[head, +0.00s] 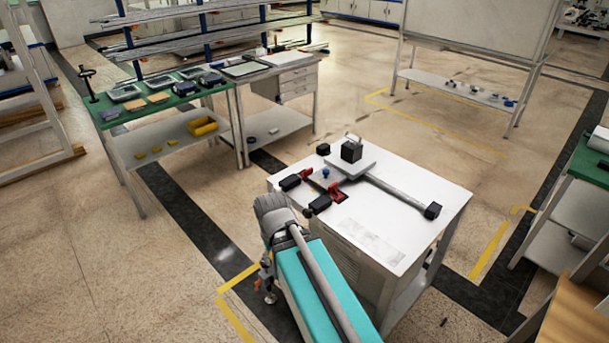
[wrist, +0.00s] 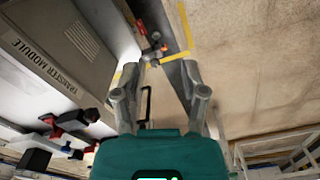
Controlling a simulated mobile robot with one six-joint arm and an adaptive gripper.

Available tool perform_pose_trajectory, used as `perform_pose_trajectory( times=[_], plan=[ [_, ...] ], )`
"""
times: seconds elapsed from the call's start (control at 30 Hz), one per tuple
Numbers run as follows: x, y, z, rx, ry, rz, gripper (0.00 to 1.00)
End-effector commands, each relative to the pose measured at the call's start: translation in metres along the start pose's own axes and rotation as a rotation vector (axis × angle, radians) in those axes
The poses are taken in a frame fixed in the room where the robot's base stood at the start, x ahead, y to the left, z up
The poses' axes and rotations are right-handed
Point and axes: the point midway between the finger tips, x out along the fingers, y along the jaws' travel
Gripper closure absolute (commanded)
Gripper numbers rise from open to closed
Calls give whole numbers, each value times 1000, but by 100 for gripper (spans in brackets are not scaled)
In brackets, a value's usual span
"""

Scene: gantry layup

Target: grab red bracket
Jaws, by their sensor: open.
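Red bracket-like parts show on the white table in the head view, one at the upper left (head: 307,173) and one nearer the front (head: 337,195), beside black blocks. I cannot tell which is the red bracket. Red parts also show at the lower left of the wrist view (wrist: 53,131), next to black blocks on the tabletop. My gripper (wrist: 160,68) is open and empty in the wrist view, its two grey fingers spread apart. It is beside the table, away from these red parts. In the head view I cannot make out its fingers.
The white table (head: 385,240) carries a grey rail with a black end block (head: 432,211). A small red and orange fitting (wrist: 148,42) is beyond my fingertips, near yellow floor tape. A green bench (head: 150,108) with trays stands at the back left. The floor between is clear.

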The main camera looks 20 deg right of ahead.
Motion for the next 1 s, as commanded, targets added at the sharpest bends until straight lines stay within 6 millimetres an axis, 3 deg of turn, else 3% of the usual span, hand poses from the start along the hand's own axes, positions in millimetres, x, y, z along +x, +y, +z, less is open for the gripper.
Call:
perform_pose_trajectory(
  times=[0.27,0.47,0.77,1.0],
  plan=[
    [3,3,-8,-26,5,17,44],
    [14,19,-39,-153,20,109,44],
    [34,66,-129,-569,-8,400,44],
    [37,104,-210,-954,-142,668,44]
  ],
)
